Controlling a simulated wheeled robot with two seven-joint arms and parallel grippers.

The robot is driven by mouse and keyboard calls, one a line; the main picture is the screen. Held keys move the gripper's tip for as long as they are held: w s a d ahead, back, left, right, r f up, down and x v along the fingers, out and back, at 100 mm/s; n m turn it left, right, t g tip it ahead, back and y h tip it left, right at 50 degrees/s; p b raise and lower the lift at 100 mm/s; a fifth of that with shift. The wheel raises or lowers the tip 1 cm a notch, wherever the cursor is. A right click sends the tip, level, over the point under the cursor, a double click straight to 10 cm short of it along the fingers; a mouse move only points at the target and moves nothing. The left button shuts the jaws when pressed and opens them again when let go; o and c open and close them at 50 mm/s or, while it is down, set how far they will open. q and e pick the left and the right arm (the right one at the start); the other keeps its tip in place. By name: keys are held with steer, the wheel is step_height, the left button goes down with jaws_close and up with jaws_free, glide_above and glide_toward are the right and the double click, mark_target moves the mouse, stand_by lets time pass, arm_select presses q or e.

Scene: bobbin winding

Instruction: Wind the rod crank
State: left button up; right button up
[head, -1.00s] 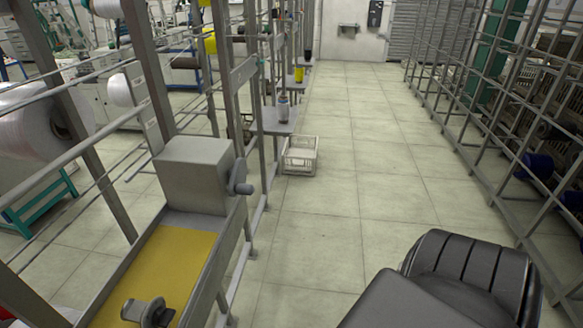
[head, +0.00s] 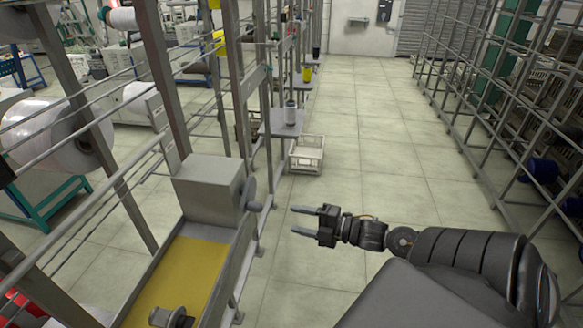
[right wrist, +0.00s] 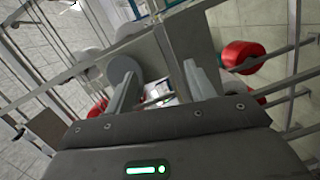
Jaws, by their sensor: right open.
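A grey metal box (head: 208,188) stands at the far end of the yellow-bottomed tray on the left frame. The crank (head: 251,190), a grey disc with a short rod handle, is on the box's right side. My right gripper (head: 296,220) is open and empty, to the right of the crank and apart from it, its fingers pointing left toward it. In the right wrist view its two fingers (right wrist: 162,75) are spread, and a grey round part, seemingly the crank disc (right wrist: 122,70), shows by the left finger. A metal spindle piece (head: 172,316) sits at the tray's near end. My left gripper is out of view.
The yellow tray (head: 178,272) and the frame's posts and rails bound the left side. A white crate (head: 307,154) lies on the floor beyond the crank. A metal rack (head: 480,110) lines the right. The tiled aisle (head: 385,160) between is clear.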

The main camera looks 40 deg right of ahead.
mark_target(263, 208)
steer(key=s+a+r+n+y, duration=0.1)
steer(key=a+r+n+y, duration=0.2)
steer(key=r, duration=0.5)
steer(key=shift+s+a+r+n+g, duration=0.2)
steer(key=shift+a+n+g, duration=0.3)
steer(key=shift+a, duration=0.55)
steer(key=shift+w+a, duration=0.1)
steer(key=shift+x, duration=1.1)
steer(key=shift+b+x, duration=0.65)
steer(key=shift+x, duration=1.4)
steer(key=shift+w+r, duration=0.1)
steer(key=shift+c, duration=0.4)
